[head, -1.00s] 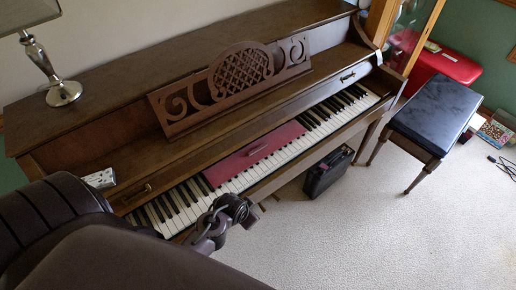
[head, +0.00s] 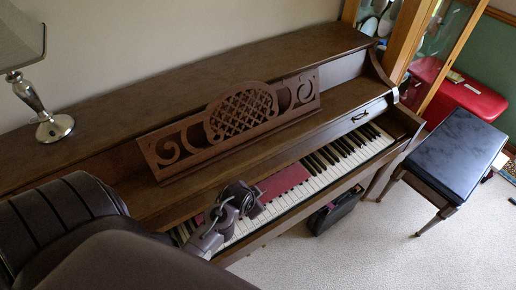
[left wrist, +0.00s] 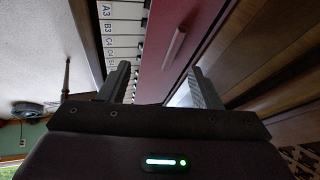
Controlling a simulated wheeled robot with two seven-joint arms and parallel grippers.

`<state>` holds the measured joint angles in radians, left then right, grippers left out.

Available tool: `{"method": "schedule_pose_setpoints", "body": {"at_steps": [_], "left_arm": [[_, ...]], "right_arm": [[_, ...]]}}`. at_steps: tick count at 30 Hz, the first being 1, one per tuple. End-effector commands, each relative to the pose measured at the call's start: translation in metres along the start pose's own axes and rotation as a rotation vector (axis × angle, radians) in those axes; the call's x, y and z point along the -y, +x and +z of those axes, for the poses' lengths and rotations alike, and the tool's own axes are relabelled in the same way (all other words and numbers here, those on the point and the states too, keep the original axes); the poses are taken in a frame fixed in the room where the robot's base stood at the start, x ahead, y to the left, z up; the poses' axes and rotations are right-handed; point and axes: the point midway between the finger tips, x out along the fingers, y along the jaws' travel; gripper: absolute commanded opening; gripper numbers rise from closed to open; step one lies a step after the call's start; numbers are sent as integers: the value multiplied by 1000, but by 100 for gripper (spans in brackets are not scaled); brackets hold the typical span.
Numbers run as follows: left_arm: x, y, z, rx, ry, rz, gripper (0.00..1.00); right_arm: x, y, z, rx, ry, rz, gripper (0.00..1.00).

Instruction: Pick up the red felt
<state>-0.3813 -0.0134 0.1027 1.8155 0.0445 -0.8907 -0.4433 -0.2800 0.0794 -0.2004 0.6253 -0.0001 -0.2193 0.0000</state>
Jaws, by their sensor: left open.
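The red felt (head: 287,181) is a strip lying over the middle keys of the piano keyboard. Its left part is hidden behind my left gripper (head: 244,197) in the head view. The fingers are apart and empty. Whether they touch the felt or keys cannot be told. My right gripper is not in view.
The white keys (head: 365,152) show to the right of the felt, and in the left wrist view they carry letter labels. A carved music stand (head: 240,118) rises behind. A black case (head: 335,210) stands on the floor below, and a black bench (head: 457,160) stands at right.

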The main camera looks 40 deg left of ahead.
Motion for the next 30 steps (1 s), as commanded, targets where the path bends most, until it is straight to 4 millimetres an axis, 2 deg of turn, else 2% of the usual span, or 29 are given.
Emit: {"method": "schedule_pose_setpoints", "body": {"at_steps": [6,9,15,19,23,30], "left_arm": [[1,18,-4,0,-2,1,58],[2,32,-6,0,-2,0,58],[2,53,-5,-1,0,0,58],[1,56,-4,0,0,0,58],[1,55,-4,-1,0,0,58],[1,55,-4,0,0,0,28]], "right_arm": [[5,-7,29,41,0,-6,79],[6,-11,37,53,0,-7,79],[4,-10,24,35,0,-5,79],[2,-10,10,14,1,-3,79],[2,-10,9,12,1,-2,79],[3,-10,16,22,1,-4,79]]}}
